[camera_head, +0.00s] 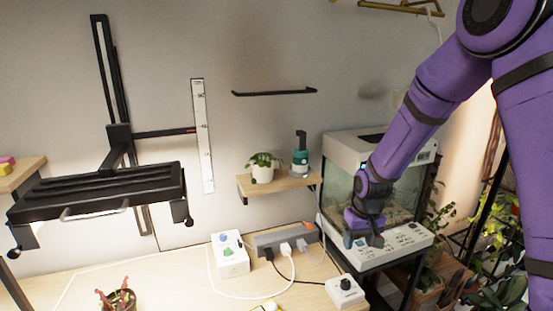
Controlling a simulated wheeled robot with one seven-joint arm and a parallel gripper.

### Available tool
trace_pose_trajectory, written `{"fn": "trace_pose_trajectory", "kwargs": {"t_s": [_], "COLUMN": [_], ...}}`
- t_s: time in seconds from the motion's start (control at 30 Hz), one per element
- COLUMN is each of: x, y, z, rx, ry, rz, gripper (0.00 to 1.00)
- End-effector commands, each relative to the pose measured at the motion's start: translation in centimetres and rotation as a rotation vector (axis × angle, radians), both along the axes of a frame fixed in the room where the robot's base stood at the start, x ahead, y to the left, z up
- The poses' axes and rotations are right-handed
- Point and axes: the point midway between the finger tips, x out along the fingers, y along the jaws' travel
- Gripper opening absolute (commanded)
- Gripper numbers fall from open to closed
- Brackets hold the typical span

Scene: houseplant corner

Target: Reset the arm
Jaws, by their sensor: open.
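My purple arm reaches down from the upper right. My gripper (368,241) is at its lower end, pointing down over the front of a glass tank and the white control panel (402,243) at the tank's base. The gripper is open, and I see nothing held in it. It is small in this view, and I cannot tell whether it touches the panel.
A wooden table (180,290) holds a white box (229,254), a grey power strip (285,238) with cables, a dial box (344,291) and a reddish plant (120,299). A black lamp (100,195) hangs at left. A shelf (280,184) bears a potted plant and bottle.

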Motion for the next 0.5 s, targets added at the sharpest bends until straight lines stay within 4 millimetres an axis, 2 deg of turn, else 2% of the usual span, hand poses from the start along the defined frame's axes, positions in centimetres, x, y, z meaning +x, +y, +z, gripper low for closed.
{"fn": "trace_pose_trajectory", "kwargs": {"t_s": [0.03,0.1,0.27,0.5], "x": [-0.3,-1.1,-3.1,-7.3], "y": [-0.3,-0.6,-1.4,-2.6], "z": [2.1,4.6,9.8,16.6], "rx": [-0.003,-0.009,-0.018,-0.029], "ry": [-0.023,-0.044,-0.091,-0.163], "rz": [-0.003,-0.008,-0.019,-0.041], "gripper": [0.58,0.58,0.58,0.58]}}
